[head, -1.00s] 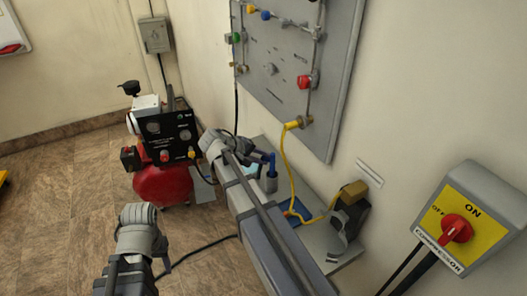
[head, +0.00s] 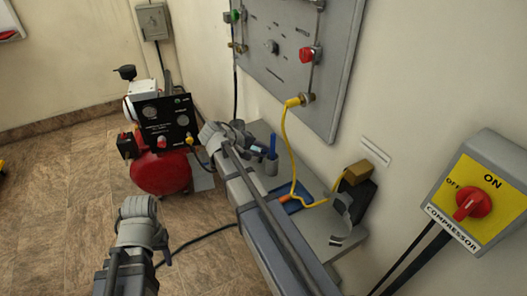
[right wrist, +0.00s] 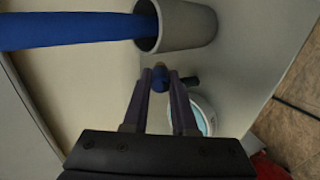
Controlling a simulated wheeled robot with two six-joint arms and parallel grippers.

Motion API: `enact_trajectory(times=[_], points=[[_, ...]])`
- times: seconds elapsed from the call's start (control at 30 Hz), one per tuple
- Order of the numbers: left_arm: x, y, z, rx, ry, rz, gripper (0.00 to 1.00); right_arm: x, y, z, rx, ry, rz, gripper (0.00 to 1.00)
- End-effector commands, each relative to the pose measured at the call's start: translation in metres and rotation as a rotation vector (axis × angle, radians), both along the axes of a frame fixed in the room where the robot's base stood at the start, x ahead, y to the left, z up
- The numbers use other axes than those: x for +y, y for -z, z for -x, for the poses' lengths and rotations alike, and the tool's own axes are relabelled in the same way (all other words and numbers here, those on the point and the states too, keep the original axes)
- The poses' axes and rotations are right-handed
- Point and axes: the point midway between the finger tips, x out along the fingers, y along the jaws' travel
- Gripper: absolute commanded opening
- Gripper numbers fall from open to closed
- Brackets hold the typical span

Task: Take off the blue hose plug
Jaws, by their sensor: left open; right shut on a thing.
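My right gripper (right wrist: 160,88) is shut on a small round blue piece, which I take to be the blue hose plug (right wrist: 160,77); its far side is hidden. In the head view my right gripper (head: 252,143) is beside the wall shelf, close to a grey cup. The plug cannot be made out in that view. My left gripper (head: 158,246) is low in the head view, open, above the floor and away from the shelf; its fingers are hard to see.
The grey cup (right wrist: 185,28) with a blue rod (right wrist: 70,30) stands close to my right gripper. The shelf (head: 325,232) also holds a blue tray (head: 292,206). A yellow hose (head: 287,140) hangs from the grey wall panel (head: 290,65). A red compressor (head: 160,175) stands behind.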

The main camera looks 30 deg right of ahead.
Motion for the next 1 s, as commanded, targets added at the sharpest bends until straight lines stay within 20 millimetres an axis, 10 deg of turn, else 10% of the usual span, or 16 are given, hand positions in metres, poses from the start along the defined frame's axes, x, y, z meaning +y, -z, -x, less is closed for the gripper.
enact_trajectory(times=[0.8, 0.83, 1.0], points=[[0.0, 0.0088, 0.0, 0.0, 0.0, 0.0, 0.5, 0.0, 0.0087, 0.0, 0.0, 0.0, 0.0, 0.0], [0.0, 0.0074, 0.0, 0.0, 0.0, 0.0, 0.5, 0.0, 0.0075, 0.0, 0.0, 0.0, 0.0, 0.29], [0.0, 0.0072, 0.0, 0.0, 0.0, 0.0, 0.5, -0.0001, 0.0072, 0.0, 0.0, 0.0, 0.0, 0.48]])
